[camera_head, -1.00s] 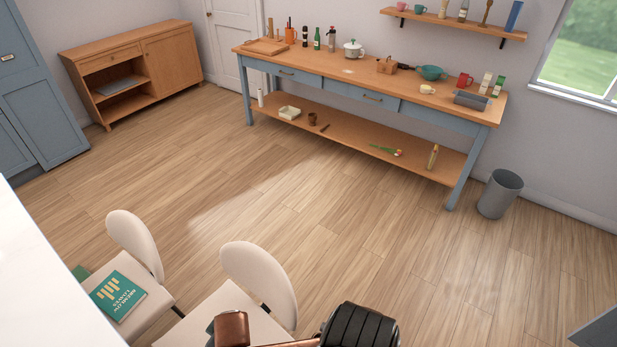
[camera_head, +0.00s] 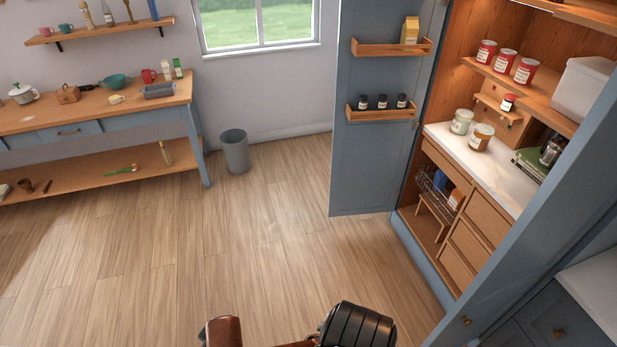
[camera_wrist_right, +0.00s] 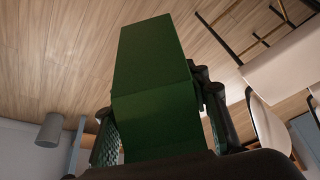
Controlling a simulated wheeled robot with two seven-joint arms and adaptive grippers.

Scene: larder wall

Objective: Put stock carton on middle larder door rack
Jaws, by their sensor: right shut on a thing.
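My right gripper (camera_wrist_right: 158,112) is shut on a green box-shaped carton (camera_wrist_right: 152,62), one finger on each side of it. The carton's faces look plain from here, with no readable label. In the head view the larder stands open at the right. Its blue door (camera_head: 360,170) carries two wooden racks in view. The higher rack (camera_head: 388,49) holds one yellow carton at its right end, with free room to the left. The lower rack (camera_head: 380,115) holds three small dark jars. Whether another rack lies above the picture cannot be told. My left gripper is out of view.
Inside the larder are red tins (camera_head: 504,61), jars (camera_head: 461,122) on a marble counter (camera_head: 490,178), and a white bin (camera_head: 581,88). A second blue door (camera_head: 545,225) stands at the right. A grey bucket (camera_head: 235,152) stands by the wall. The floor before the larder is clear.

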